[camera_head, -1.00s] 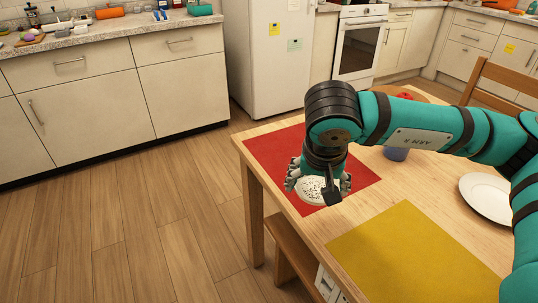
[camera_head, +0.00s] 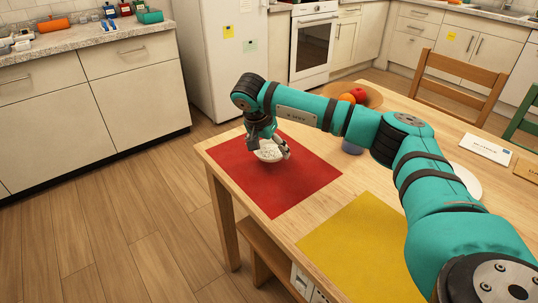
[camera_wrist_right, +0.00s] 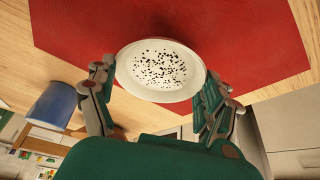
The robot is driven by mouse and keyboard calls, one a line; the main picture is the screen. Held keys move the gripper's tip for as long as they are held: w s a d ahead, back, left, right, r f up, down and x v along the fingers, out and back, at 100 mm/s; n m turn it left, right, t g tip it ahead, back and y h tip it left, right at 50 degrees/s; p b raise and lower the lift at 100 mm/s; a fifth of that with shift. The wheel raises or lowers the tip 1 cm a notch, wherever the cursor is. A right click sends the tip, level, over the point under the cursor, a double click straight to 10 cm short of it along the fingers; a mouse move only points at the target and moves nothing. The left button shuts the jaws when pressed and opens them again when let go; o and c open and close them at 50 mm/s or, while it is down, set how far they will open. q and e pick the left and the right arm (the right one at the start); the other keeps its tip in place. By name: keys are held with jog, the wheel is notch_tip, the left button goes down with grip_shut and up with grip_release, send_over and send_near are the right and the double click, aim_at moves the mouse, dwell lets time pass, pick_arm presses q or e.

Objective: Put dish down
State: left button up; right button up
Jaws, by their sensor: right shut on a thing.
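The dish is a white bowl with black speckles (camera_wrist_right: 160,70). In the head view the dish (camera_head: 269,152) is over the far part of the red placemat (camera_head: 275,180), partly hidden by my gripper. My right gripper (camera_head: 270,145) is shut on the dish, with one finger on each side of its rim in the right wrist view (camera_wrist_right: 158,90). I cannot tell whether the dish touches the mat. My left gripper is not in view.
A yellow placemat (camera_head: 365,245) lies nearer on the wooden table. A blue cup (camera_head: 352,147), a fruit bowl (camera_head: 368,96) and a white plate (camera_head: 467,184) stand to the right. Much of the red mat is bare.

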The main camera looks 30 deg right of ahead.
aim_at(269, 152)
jog(key=shift+w+d+f, duration=0.15)
jog(key=shift+w+d, duration=0.1)
jog(key=shift+w, duration=0.2)
notch_tip(269, 152, down, 3)
jog(key=shift+s+f, duration=0.1)
jog(key=shift+f, duration=0.15)
jog(key=o, duration=1.2)
jog(key=shift+c, duration=0.2)
jog(key=shift+o, duration=1.4)
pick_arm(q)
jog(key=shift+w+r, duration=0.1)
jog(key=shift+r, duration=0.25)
